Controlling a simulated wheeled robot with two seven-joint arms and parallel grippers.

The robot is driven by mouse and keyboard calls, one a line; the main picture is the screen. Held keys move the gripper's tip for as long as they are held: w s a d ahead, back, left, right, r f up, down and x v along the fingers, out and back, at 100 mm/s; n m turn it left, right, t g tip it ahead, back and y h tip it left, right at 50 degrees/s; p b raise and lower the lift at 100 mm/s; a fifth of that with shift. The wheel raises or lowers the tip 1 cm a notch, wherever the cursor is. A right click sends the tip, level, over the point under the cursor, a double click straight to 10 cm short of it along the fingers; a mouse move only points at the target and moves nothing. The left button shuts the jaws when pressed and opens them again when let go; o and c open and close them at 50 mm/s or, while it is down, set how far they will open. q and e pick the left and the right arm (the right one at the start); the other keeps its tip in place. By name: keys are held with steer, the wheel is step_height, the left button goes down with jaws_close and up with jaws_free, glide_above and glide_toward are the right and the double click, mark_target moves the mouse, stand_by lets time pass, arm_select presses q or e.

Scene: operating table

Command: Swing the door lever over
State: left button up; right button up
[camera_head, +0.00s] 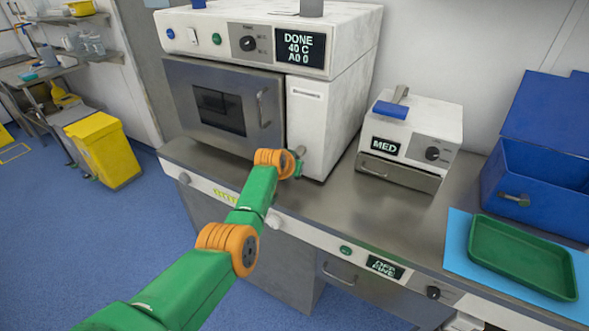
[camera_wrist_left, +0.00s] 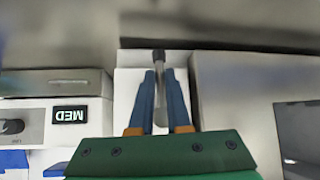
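The white washer-like machine (camera_head: 312,115) shows DONE 40 C A0 0 and has a closed grey door (camera_head: 215,105) with a window. A grey door lever (camera_head: 299,151) is low on its front panel, right of the door. My left gripper (camera_head: 296,166) is at this lever, partly hidden by its own wrist. In the left wrist view, the lever (camera_wrist_left: 159,58) runs between the two blue fingers of my left gripper (camera_wrist_left: 160,78). The fingertips sit against it on both sides, with little or no gap. My right gripper is in neither view.
A small white device marked MED (camera_head: 425,125) stands on the steel counter (camera_head: 335,205) to the right. Beyond it are an open blue box (camera_head: 535,185) and a green tray (camera_head: 520,255) on a blue mat. A yellow bin (camera_head: 105,150) stands at left.

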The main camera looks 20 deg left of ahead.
arm_select(q)
steer(key=o, duration=0.4)
steer(key=p+v, duration=0.2)
steer(key=v, duration=0.5)
stand_by(0.4)
